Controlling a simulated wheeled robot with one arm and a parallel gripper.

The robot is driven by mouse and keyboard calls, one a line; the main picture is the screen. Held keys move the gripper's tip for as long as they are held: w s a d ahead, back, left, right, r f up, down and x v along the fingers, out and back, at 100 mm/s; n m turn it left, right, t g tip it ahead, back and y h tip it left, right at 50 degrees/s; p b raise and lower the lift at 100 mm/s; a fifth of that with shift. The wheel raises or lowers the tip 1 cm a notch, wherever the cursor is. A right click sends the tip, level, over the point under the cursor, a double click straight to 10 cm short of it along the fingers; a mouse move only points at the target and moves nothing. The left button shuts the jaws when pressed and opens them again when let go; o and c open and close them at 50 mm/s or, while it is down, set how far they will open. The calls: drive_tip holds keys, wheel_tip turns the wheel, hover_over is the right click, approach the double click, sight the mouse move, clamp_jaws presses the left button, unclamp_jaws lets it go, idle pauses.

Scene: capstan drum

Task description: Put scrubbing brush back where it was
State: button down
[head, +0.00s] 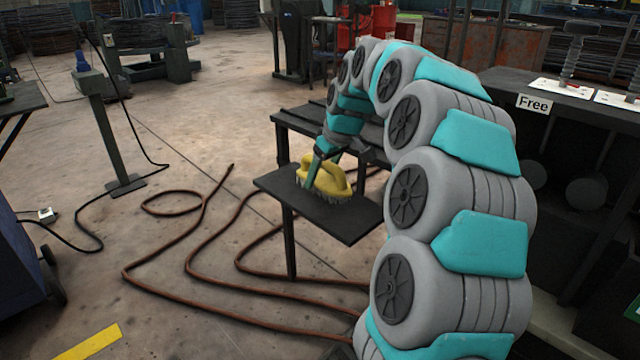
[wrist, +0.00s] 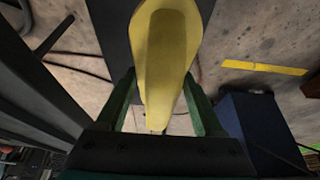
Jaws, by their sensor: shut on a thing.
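The yellow scrubbing brush (head: 326,179) is at a small dark table (head: 345,218) in the head view, its bristles facing down at the tabletop. I cannot tell whether the bristles touch the surface. My gripper (head: 313,170) reaches down to the brush from above and is shut on it. In the wrist view the brush (wrist: 165,55) fills the upper middle, between the two green fingers of my gripper (wrist: 165,105). The underside of the brush is hidden there.
A dark bench (head: 560,92) with a "Free" label stands at the right. A brown hose (head: 190,255) loops over the floor left of and below the small table. A green post (head: 100,130) stands at the left.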

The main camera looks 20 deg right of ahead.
sight(320, 185)
drive_tip(key=shift+w+f, duration=0.1)
drive_tip(key=shift+w, duration=0.4)
drive_tip(key=shift+f, duration=1.75)
drive_tip(key=shift+f, duration=0.1)
unclamp_jaws()
drive_tip(key=v, duration=1.2)
